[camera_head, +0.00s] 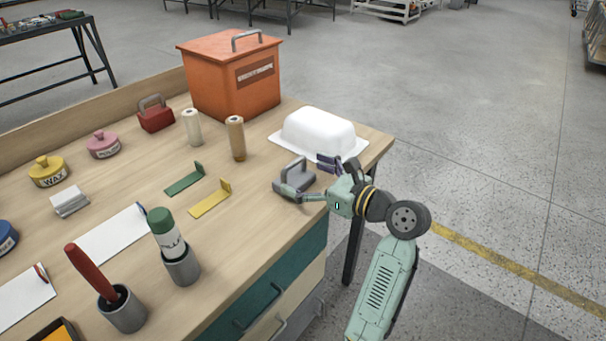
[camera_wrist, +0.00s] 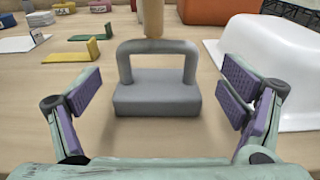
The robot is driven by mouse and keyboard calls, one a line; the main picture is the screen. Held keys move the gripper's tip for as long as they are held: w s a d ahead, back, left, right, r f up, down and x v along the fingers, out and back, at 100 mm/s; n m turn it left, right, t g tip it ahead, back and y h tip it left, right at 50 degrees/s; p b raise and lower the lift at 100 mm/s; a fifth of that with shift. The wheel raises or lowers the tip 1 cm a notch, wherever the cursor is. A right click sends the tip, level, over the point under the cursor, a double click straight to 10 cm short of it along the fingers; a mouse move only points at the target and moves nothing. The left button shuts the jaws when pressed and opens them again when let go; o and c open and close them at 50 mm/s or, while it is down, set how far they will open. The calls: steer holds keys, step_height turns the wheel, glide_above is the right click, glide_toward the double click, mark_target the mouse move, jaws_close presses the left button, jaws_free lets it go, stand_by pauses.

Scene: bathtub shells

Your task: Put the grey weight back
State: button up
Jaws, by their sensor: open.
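The grey weight (camera_head: 294,180) is a block with a looped handle. It sits upright on the wooden bench near the front right corner, in front of the white bathtub shell. In the wrist view the weight (camera_wrist: 157,92) stands centred ahead, between my spread fingers. My gripper (camera_head: 307,180) is open, its purple pads (camera_wrist: 160,98) apart on either side of the weight. I see a gap on both sides, so nothing is held. A red weight of similar shape (camera_head: 156,117) stands farther back on the bench.
The white shell (camera_head: 318,135) stands close behind the grey weight, to the right in the wrist view. An orange lidded box (camera_head: 230,80) is at the back. Tan (camera_head: 236,138) and cream (camera_head: 192,128) rolls, plus green (camera_head: 185,181) and yellow (camera_head: 210,200) brackets, stand to the left.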

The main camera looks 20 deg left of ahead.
steer(key=b+v, duration=0.1)
steer(key=v, duration=1)
steer(key=shift+d, duration=0.1)
